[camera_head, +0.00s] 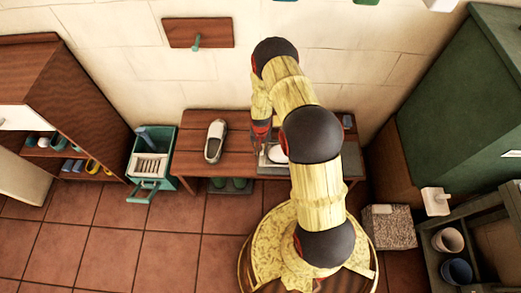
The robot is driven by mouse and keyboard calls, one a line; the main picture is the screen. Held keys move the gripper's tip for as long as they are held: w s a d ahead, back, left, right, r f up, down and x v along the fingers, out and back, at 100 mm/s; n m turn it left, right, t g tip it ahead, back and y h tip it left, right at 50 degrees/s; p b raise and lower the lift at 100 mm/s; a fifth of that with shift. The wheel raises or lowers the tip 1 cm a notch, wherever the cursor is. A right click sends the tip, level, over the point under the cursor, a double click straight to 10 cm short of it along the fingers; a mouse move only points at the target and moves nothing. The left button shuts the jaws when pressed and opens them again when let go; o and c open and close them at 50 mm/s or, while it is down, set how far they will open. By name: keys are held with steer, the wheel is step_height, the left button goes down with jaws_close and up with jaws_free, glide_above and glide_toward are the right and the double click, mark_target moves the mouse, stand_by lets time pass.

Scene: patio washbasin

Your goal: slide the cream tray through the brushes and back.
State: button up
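A teal box (168,143) stands on the floor at the left, against the left end of the wooden bench. A cream tray (148,168) with ribs or slots lies inside it, with a teal handle (145,192) at the front. The brushes cannot be told apart clearly; a blue-teal upright part (142,137) shows at the back of the box. My gripper (261,148) points down over the bench, well to the right of the box and apart from it. It is small and partly hidden by my arm, so its opening is unclear.
The wooden bench (190,162) carries a pale shoe (215,140) and, near my gripper, a basin with a white round thing (277,153). A brown shelf (80,95) with shoes stands left. A green cabinet (470,110) stands right. The tiled floor in front of the box is clear.

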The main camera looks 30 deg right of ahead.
step_height(320, 180, up, 12)
stand_by(0.6)
steer(key=shift+s+f, duration=0.1)
stand_by(0.4)
